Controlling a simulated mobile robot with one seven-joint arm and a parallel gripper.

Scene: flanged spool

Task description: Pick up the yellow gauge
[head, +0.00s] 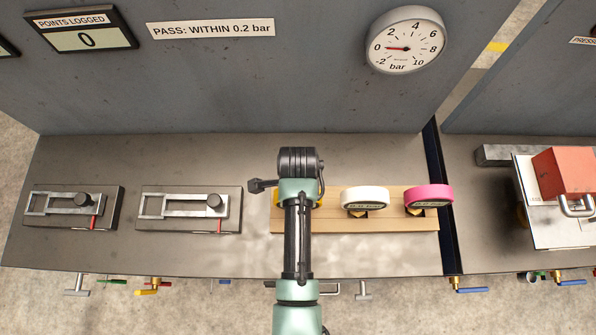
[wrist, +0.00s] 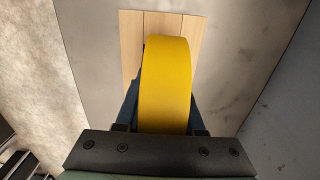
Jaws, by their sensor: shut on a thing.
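The yellow gauge (wrist: 166,85) fills the middle of the wrist view, its curved rim facing the camera. My gripper (wrist: 162,128) is shut on it, with a dark finger on each side of the rim. In the head view my arm hides most of the yellow gauge, and only a sliver of yellow (head: 320,192) shows at the left part of the wooden rack (head: 385,222). I cannot tell whether the gauge still touches the rack.
A white gauge (head: 365,198) and a pink gauge (head: 429,195) stand on the rack to the right. Two slotted metal fixtures (head: 75,204) (head: 190,206) lie on the bench at left. A wall panel with a dial (head: 407,40) rises behind. A red block (head: 565,172) is at far right.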

